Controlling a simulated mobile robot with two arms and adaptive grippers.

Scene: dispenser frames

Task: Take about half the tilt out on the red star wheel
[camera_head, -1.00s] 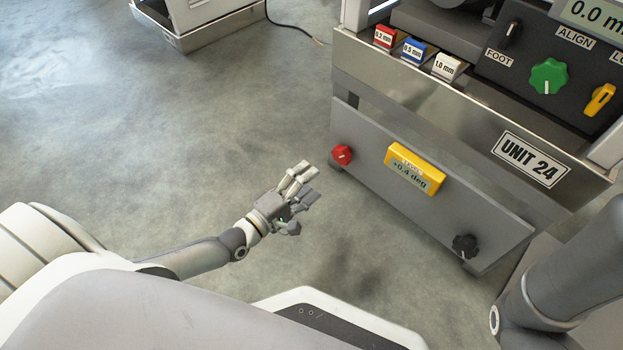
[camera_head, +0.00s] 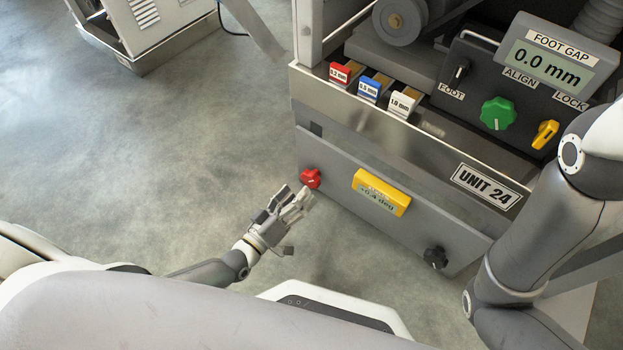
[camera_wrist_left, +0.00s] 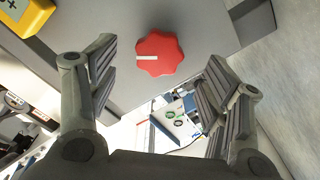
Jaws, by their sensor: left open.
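The red star wheel (camera_head: 310,178) sits at the left end of the low grey panel. In the left wrist view the red star wheel (camera_wrist_left: 160,54) has a white pointer line toward the picture's left. My left gripper (camera_head: 293,199) is open just in front of and below the wheel. In the left wrist view its two fingers (camera_wrist_left: 158,78) stand apart, one on each side of the wheel, with nothing held. The yellow level display (camera_head: 381,193) on the panel seems to read +0.4 deg. My right gripper is out of view; only my right arm shows.
A black knob (camera_head: 435,257) sits at the panel's right end. Above are red (camera_head: 340,74), blue (camera_head: 369,88) and white (camera_head: 403,103) labelled blocks, a green knob (camera_head: 498,113), a yellow lock lever (camera_head: 545,134) and a gap display (camera_head: 549,62) reading 0.0 mm.

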